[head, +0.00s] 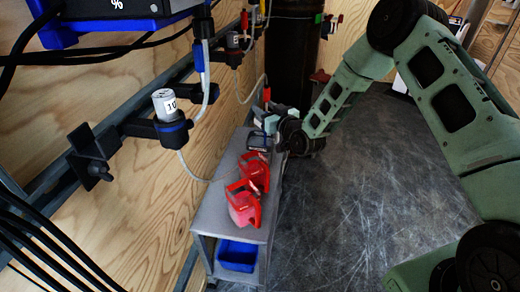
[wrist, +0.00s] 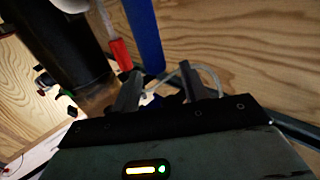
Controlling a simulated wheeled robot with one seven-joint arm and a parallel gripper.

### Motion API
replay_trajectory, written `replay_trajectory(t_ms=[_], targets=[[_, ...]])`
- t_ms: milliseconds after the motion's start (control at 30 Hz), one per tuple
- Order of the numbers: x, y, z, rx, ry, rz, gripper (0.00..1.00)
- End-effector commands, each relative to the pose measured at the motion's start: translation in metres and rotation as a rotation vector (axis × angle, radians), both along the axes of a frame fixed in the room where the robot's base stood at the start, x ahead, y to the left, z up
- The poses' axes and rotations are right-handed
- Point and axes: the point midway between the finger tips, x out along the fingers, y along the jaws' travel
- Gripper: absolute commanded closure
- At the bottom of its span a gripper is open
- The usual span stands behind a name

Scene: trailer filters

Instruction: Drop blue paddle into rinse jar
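My gripper (head: 262,138) is low beside the back end of the grey bench, near the plywood wall. In the wrist view its two dark fingers (wrist: 160,88) stand apart, with a dark blue shape and a pale tube behind the gap; nothing is clearly gripped. I cannot tell which, if either, is the rinse jar.
The grey bench (head: 212,215) has a blue bin (head: 237,256) on its lower shelf. A wall rail carries a clamp with a white bottle (head: 165,104) and tubing. A dark cylinder (head: 295,55) stands at the back. The scratched floor (head: 350,200) right of the bench is clear.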

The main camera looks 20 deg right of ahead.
Motion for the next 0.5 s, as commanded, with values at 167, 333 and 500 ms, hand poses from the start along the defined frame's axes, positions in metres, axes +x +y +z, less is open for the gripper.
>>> replay_trajectory(t_ms=[167,333,500], targets=[[-0.004,-0.001,0.0,0.0,0.001,0.0,0.56],[-0.027,-0.008,0.001,0.0,0.004,0.001,0.56],[-0.065,-0.02,0.0,-0.001,0.005,-0.001,0.56]])
